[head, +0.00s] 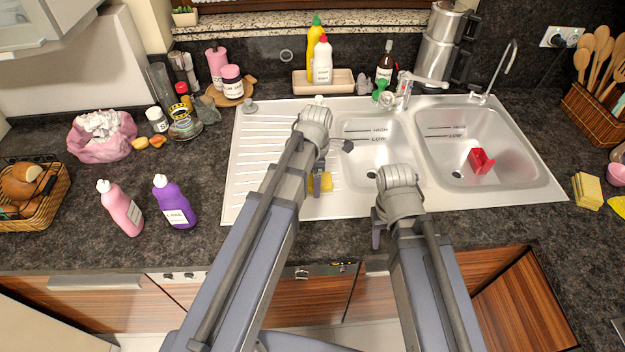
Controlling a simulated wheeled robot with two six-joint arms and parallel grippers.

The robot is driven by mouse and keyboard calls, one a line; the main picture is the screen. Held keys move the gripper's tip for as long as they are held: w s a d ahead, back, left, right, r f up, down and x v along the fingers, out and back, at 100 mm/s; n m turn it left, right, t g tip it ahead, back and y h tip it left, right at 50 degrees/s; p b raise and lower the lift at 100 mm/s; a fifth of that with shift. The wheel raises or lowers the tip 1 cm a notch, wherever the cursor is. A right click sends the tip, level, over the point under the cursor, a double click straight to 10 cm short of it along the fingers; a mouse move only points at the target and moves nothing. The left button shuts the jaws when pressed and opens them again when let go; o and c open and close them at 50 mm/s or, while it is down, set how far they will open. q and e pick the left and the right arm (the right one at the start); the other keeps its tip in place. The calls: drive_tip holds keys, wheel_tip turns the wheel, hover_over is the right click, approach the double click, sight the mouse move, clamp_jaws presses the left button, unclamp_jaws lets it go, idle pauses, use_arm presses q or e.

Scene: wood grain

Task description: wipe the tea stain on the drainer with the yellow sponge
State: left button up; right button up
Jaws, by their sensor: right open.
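The ridged metal drainer (255,160) is the left part of the sink unit. A small yellow sponge (327,183) shows at the drainer's right side, next to the left sink bowl. My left gripper (318,182) points down right at the sponge and partly covers it. I cannot tell whether its fingers are closed on the sponge. My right gripper (377,231) is open and empty, near the front edge of the sink below the left bowl. I see no tea stain on the bare drainer; my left arm hides part of the surface.
A red holder (481,160) lies in the right bowl. Yellow sponges (587,191) are stacked at the right. A tray (330,84) with bottles and the tap (404,92) are behind.

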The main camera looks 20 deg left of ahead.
sight(329, 179)
use_arm(q)
drive_tip(key=shift+w+d, duration=0.35)
drive_tip(key=shift+d, duration=0.55)
drive_tip(key=shift+w+d, duration=0.3)
drive_tip(key=shift+d, duration=0.6)
drive_tip(key=shift+f, duration=0.15)
use_arm(e)
drive_tip(key=shift+f, duration=0.15)
use_arm(q)
drive_tip(key=shift+s, duration=0.1)
drive_tip(key=shift+s+a, duration=0.3)
drive_tip(key=shift+a, duration=0.65)
drive_tip(key=shift+s+a, duration=0.25)
drive_tip(key=shift+a, duration=0.65)
drive_tip(key=shift+s+a, duration=0.35)
drive_tip(key=shift+a, duration=0.55)
drive_tip(key=shift+s+a, duration=0.35)
drive_tip(key=shift+a, duration=0.5)
use_arm(e)
drive_tip(key=shift+d, duration=0.1)
use_arm(q)
drive_tip(key=shift+a, duration=0.1)
drive_tip(key=shift+s+a, duration=0.3)
drive_tip(key=shift+a, duration=0.6)
drive_tip(key=shift+s+a, duration=0.3)
drive_tip(key=shift+a, duration=0.55)
